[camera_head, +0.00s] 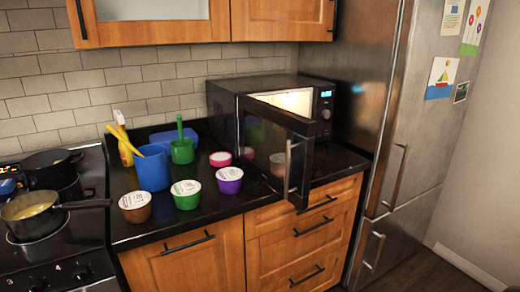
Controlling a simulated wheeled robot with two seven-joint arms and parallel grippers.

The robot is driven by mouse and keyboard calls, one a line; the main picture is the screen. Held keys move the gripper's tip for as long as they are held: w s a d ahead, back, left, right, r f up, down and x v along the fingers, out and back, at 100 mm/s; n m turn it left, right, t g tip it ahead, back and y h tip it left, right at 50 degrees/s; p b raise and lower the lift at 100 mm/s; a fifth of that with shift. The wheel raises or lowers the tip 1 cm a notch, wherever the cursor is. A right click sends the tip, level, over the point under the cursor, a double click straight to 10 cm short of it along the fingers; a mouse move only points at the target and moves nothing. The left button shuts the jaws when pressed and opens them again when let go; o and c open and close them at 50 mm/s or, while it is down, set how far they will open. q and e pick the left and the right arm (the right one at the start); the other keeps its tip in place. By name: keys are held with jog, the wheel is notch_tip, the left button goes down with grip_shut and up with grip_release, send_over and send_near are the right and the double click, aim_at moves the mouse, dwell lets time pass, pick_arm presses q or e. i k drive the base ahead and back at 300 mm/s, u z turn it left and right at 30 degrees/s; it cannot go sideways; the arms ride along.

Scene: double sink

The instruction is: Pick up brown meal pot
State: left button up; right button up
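The brown meal pot (135,207) is a small tub with a white printed lid. It stands upright on the black counter near its front edge, left of a green meal pot (186,195) and in front of a blue container. A purple meal pot (229,180) stands further right. Neither of my grippers is in the head view, so I cannot see their state or where they are.
A microwave (325,106) stands at the right with its door (274,150) open over the counter. A blue container (152,168) and a green cup (182,151) stand behind the pots. A stove with a pan (33,217) is at the left.

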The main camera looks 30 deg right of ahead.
aim_at(135, 207)
jog(key=u, duration=0.7)
jog(key=i, duration=0.5)
jog(key=z, duration=1.25)
